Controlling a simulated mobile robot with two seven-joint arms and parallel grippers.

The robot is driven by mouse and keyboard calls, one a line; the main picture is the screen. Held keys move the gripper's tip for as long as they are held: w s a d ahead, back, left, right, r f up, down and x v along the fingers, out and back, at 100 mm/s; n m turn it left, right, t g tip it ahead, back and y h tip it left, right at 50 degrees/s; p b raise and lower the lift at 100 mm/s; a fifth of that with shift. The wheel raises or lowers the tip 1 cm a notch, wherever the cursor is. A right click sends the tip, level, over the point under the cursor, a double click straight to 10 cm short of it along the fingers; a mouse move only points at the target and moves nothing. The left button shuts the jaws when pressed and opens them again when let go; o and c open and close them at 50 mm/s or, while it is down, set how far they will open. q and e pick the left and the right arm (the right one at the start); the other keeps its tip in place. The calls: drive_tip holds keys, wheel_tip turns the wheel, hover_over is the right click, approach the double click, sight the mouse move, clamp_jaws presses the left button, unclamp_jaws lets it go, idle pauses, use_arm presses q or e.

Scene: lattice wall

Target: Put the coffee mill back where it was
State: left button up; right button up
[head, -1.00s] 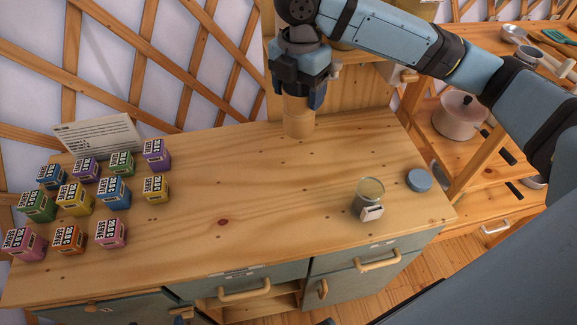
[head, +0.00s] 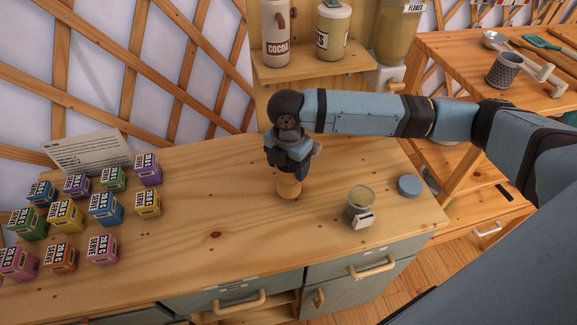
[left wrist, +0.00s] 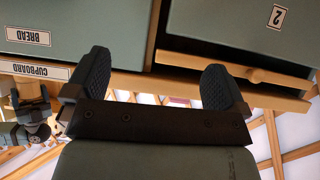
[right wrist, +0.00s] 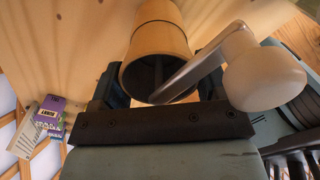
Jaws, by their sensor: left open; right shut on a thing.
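The coffee mill (head: 289,187) is a small light-wood cylinder. My right gripper (head: 288,166) is shut on it and holds it upright over the middle back part of the counter; I cannot tell whether its base touches the wood. In the right wrist view the mill's turned body (right wrist: 157,42) sits between the fingers, with a metal crank and a pale round knob (right wrist: 264,78) reaching to the right. My left gripper (left wrist: 157,78) is open and empty, in front of the cabinet fronts labelled BREAD and CUPBOARD; it does not show clearly in the head view.
The counter (head: 215,190) is clear around the mill. An open glass jar (head: 360,206) and a blue-grey lid (head: 409,186) stand right. Several coloured boxes (head: 105,208) and a card (head: 88,152) are left. A shelf (head: 315,66) with canisters stands behind.

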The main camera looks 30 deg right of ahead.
drive_tip(key=shift+f, duration=0.65)
drive_tip(key=o, duration=1.2)
drive_tip(key=shift+f, duration=0.1)
drive_tip(key=shift+r, duration=0.2)
wheel_tip(320, 180, up, 12)
drive_tip(key=shift+w+f+b, duration=0.1)
drive_tip(key=shift+b, duration=0.25)
